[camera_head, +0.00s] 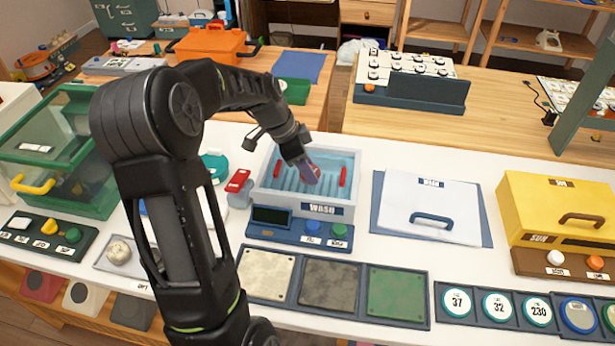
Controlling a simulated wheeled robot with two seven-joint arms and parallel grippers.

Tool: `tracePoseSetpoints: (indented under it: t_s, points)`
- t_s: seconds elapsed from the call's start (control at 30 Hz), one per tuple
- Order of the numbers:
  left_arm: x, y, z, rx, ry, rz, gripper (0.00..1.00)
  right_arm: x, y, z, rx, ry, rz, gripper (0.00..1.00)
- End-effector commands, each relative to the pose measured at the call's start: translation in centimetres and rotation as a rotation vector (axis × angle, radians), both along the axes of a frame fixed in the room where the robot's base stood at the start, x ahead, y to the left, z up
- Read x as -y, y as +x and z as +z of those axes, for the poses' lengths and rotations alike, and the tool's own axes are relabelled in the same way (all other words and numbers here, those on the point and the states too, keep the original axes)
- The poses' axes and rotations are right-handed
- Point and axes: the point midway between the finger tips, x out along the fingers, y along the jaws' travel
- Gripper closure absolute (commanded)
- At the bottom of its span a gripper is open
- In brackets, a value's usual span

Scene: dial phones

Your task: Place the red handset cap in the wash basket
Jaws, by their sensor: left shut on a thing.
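My left gripper (305,164) reaches down over the wash basket (267,195). It is shut on the red handset cap (314,173), which shows only in part below the fingers, small and partly covered. The basket is a pale grey open tub with a blue ribbed inside, two red grips and a WASH label. The held cap appears inside the basket's outline; I cannot tell whether it touches the bottom. My right gripper is not in view.
A control panel (280,231) with a screen and blue and green buttons fronts the basket. A red-topped grey block (238,181) stands to its left. A white lidded panel (430,205) and a yellow SUN box (552,205) are to the right. Textured tiles (330,285) lie in front.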

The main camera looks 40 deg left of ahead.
Motion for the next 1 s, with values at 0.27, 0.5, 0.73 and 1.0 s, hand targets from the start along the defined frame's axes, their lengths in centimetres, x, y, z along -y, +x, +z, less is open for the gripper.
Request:
tracePoseSetpoints:
  t_s: [0.27, 0.5, 0.73, 1.0]
  points:
    - [0.1, -0.1, -2.4, -0.004, -0.003, 0.0, 0.92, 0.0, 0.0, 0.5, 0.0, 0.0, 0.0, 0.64]
    - [0.0, 0.0, -3.7, 0.0, 0.0, 0.0, 0.92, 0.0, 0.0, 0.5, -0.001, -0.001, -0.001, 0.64]
    - [0.0, 0.0, -4.0, 0.0, 0.0, 0.0, 0.92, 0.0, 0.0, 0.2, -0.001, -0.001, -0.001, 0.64]
    - [0.0, 0.0, -3.9, 0.0, 0.0, 0.0, 0.34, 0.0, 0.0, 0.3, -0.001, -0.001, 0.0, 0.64]
